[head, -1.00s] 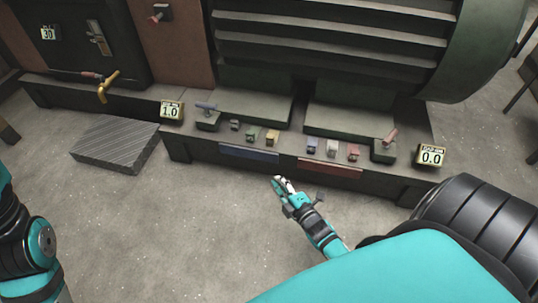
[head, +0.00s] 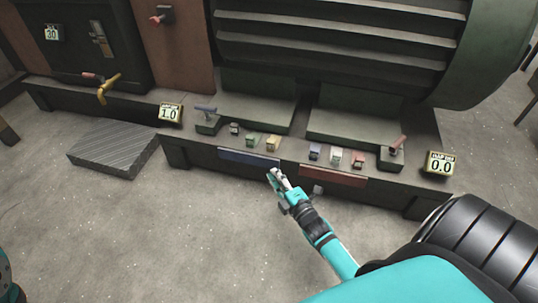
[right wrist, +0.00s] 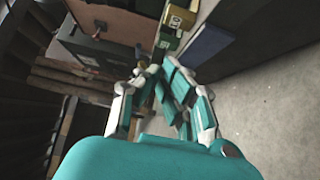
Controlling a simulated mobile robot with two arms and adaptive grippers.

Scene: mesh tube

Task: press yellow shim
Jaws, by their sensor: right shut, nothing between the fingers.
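The yellow shim (head: 271,143) is a small block on the front ledge of the dark machine base, just right of a green shim (head: 251,140). The right wrist view also shows a yellow block (right wrist: 179,18) near the top, with a green block (right wrist: 168,38) beside it. My right gripper (head: 277,177) is shut and empty. In the head view it appears just below the yellow shim, by the right end of the blue strip, with no visible contact. My left gripper is out of view.
A grey shim (head: 235,128) stands left of the green one. Blue (head: 315,151), white (head: 336,155) and red (head: 359,160) shims stand to the right. Displays read 1.0 (head: 170,113) and 0.0 (head: 439,164). A ridged block (head: 113,150) lies on the open floor.

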